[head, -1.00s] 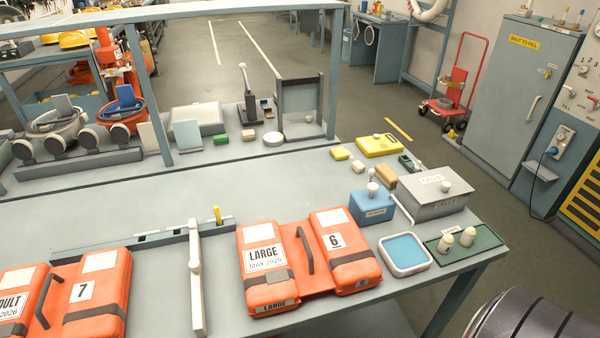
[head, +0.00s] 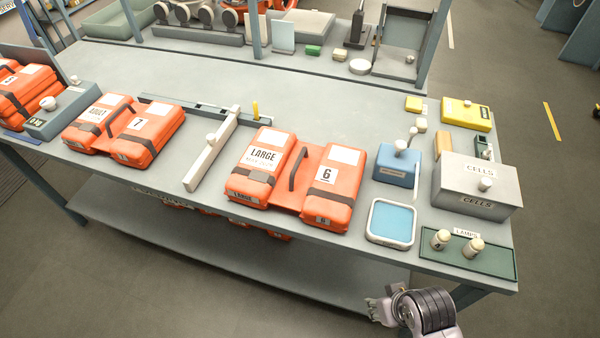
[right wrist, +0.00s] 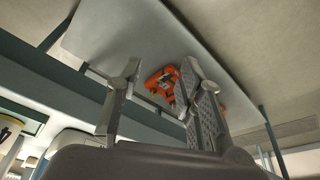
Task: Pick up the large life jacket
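The large life jacket (head: 257,180) is orange, labelled LARGE and 6. It lies flat on the grey table near the front edge in the head view, with a dark carry handle (head: 297,168) across its middle. My right gripper (head: 372,311) is low in front of the table, below and to the right of the jacket and apart from it. In the right wrist view its two fingers (right wrist: 162,104) stand apart with nothing between them. Orange items (right wrist: 163,84) show beyond them, partly hidden; I cannot tell which they are. My left gripper is out of view.
To the right are a blue box (head: 398,167), a blue-topped tray (head: 391,222), a grey CELLS box (head: 478,188) and a green lamps tray (head: 500,262). A lower shelf (head: 250,265) holds orange items.

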